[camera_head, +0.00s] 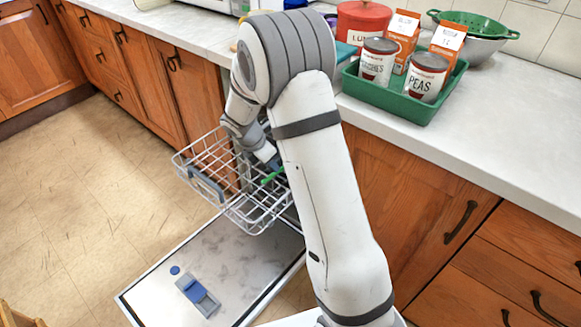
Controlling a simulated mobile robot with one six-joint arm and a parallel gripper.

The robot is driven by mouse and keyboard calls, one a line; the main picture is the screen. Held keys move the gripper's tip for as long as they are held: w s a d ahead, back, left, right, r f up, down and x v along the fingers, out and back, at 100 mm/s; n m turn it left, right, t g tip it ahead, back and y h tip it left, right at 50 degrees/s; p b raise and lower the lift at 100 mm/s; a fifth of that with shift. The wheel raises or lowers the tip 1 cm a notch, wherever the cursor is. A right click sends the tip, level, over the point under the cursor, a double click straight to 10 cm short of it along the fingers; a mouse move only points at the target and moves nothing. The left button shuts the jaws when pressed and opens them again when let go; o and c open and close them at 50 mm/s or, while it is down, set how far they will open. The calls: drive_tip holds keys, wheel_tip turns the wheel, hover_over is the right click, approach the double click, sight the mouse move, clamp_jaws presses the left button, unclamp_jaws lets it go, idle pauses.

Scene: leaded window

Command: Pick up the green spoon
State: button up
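A small green piece, which looks like part of the green spoon (269,178), shows in the wire dish rack (215,190) just below my gripper. The rest of the spoon is hidden by the rack wires and my arm. My gripper (273,163) points down into the right part of the rack, close to the green piece. Its fingertips are mostly hidden, so I cannot tell whether they touch the spoon or are open or shut.
The open dishwasher door (245,260) lies below the rack, with its detergent compartment (197,293) showing. A green tray (400,98) holds cans and cartons on the counter (500,135) at the right. Wooden cabinets line both sides. The floor (90,205) at left is clear.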

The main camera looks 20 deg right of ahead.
sight(274, 173)
drive_tip(key=b+x, duration=0.1)
drive_tip(key=x, duration=0.4)
drive_tip(key=shift+s+f+b, duration=0.1)
drive_tip(key=shift+f+b, duration=0.05)
drive_tip(key=shift+b, duration=0.25)
drive_tip(key=shift+c, duration=0.5)
clamp_jaws()
